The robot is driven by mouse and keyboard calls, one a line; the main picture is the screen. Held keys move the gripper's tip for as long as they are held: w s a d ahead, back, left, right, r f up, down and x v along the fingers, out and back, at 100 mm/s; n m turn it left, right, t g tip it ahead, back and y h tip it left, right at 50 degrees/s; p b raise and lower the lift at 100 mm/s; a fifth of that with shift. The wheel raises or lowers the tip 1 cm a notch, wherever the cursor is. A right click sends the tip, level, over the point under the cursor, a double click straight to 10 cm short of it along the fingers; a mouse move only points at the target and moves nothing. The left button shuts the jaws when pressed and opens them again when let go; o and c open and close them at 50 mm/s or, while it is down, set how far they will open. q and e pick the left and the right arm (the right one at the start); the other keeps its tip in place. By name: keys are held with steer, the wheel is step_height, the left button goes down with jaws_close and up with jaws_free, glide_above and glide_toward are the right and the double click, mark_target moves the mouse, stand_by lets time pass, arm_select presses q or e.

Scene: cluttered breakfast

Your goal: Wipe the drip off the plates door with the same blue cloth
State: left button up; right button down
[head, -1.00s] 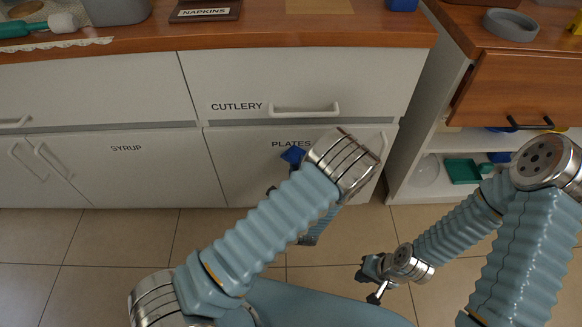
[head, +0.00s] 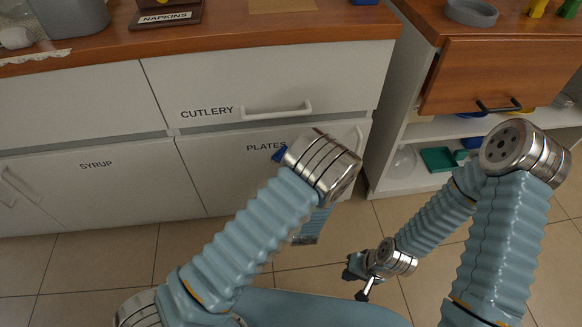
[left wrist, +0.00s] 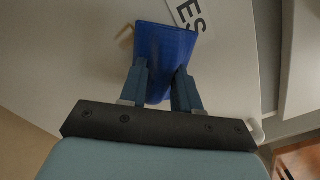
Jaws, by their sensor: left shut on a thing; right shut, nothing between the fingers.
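The white plates door (head: 225,183), labelled PLATES, is closed, low in the cabinet. The blue cloth (head: 279,154) shows beside the end of the label, partly hidden by my left arm. In the left wrist view my left gripper (left wrist: 160,88) is shut on the blue cloth (left wrist: 165,45), which is at the door face near the label's end; I cannot tell whether it touches. A small tan streak (left wrist: 126,34), probably the drip, shows at the cloth's left edge. My right gripper (head: 358,277) is shut and empty, low over the floor.
The cutlery drawer (head: 300,85) is above the plates door and the syrup door (head: 75,190) is to its left. An open shelf (head: 400,185) and a wooden drawer (head: 490,80) with a dark handle stand at right. The tiled floor (head: 100,265) in front is clear.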

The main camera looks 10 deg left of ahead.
mark_target(277, 160)
arm_select(q)
steer(key=shift+s+a, duration=0.2)
steer(key=shift+a, duration=0.75)
steer(key=shift+s+a, duration=0.2)
steer(key=shift+a, duration=0.75)
steer(key=shift+s+a, duration=0.3)
steer(key=shift+a, duration=0.65)
steer(key=shift+s+a, duration=0.3)
steer(key=shift+a, duration=0.6)
steer(key=v, duration=0.6)
steer(key=shift+d, duration=0.1)
steer(key=shift+b+v, duration=0.55)
steer(key=shift+v, duration=1)
